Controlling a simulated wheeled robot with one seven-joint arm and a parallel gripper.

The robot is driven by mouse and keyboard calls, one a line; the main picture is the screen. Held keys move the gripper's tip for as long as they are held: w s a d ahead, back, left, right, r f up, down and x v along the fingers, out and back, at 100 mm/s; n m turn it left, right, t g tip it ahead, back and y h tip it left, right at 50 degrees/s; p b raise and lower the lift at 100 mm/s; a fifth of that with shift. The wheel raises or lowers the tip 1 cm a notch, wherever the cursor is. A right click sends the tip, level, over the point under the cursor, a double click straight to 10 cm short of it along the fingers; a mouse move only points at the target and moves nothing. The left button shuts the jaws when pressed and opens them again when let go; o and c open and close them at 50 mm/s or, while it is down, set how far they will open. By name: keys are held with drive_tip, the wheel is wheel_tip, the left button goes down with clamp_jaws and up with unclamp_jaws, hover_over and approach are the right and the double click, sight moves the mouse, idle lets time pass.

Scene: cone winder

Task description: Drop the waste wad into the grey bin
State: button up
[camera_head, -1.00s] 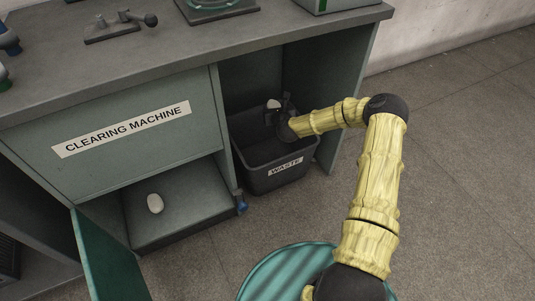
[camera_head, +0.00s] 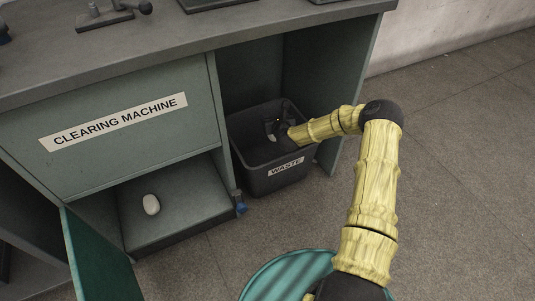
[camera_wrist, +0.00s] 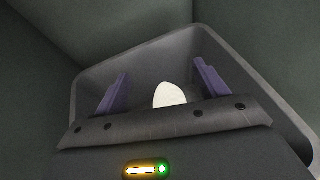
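The grey bin (camera_head: 270,178), labelled WASTE, stands in the right-hand bay under the bench. My gripper (camera_head: 277,127) reaches down inside its rim from the right. In the wrist view my gripper (camera_wrist: 162,88) has its two purple fingers wide apart. A white, rounded wad (camera_wrist: 169,95) shows between them with a gap on each side, against the bin's inside. Its lower part is hidden by the gripper's body, so I cannot tell whether it touches the bin floor. In the head view only a small pale bit of it shows (camera_head: 270,127).
Another white rounded piece (camera_head: 151,204) lies on the floor of the open lower compartment at left. Its green door (camera_head: 100,262) hangs open. The bay's side panels (camera_head: 350,95) flank the bin. A small blue part (camera_head: 240,207) sits beside the bin's lower left.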

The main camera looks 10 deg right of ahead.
idle(0.3)
drive_tip(key=a+p+v, duration=0.1)
drive_tip(key=p+v, duration=0.7)
drive_tip(key=v, duration=0.9)
drive_tip(key=shift+s+d, duration=0.2)
drive_tip(key=shift+d, duration=0.25)
drive_tip(key=shift+r, duration=0.15)
